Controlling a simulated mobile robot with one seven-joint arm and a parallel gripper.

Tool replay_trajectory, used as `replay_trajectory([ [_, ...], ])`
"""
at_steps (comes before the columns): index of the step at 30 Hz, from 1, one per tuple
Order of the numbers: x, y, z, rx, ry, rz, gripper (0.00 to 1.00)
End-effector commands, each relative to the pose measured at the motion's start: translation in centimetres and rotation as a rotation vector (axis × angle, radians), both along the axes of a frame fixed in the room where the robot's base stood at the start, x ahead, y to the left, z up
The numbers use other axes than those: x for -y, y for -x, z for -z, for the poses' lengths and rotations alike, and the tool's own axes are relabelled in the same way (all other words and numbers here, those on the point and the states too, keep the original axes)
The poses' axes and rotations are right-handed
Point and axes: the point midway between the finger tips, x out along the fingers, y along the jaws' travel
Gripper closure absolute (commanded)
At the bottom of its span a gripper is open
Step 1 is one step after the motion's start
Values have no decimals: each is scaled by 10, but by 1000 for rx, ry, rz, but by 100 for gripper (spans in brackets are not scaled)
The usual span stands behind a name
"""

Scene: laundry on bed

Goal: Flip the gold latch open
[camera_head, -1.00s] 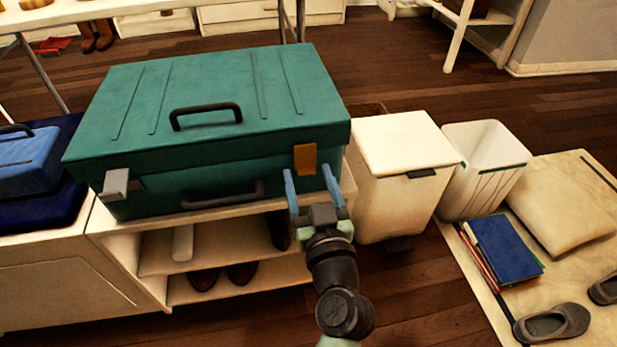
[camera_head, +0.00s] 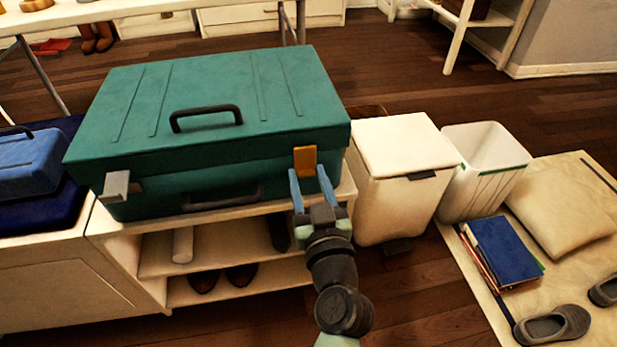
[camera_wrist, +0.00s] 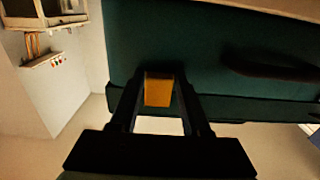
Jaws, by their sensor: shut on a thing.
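A teal suitcase (camera_head: 210,110) lies closed on a white shelf unit. The gold latch (camera_head: 305,160) is on its front face near the right end; it also shows in the wrist view (camera_wrist: 159,92). A silver latch (camera_head: 116,186) is near the left end of the front. My gripper (camera_head: 310,178) is at the gold latch, its two blue fingers on either side of the latch's lower part. In the wrist view my gripper's dark fingers (camera_wrist: 160,95) flank the latch closely, shut on it. The exact contact is dark and hard to make out.
The white shelf unit (camera_head: 215,246) under the suitcase holds shoes. A white lidded bin (camera_head: 404,185) stands just right of the suitcase, with an open white basket (camera_head: 484,172) beyond it. A blue case (camera_head: 30,165) lies to the left. Wooden floor is clear in front.

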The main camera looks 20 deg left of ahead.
Motion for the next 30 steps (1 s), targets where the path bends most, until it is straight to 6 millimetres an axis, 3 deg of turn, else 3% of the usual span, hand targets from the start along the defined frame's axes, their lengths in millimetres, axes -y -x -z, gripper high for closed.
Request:
replay_trajectory([
  [11, 4, 4, -13, -89, 61, 1, 100],
  [30, 12, 16, -31, -398, 268, 1, 100],
])
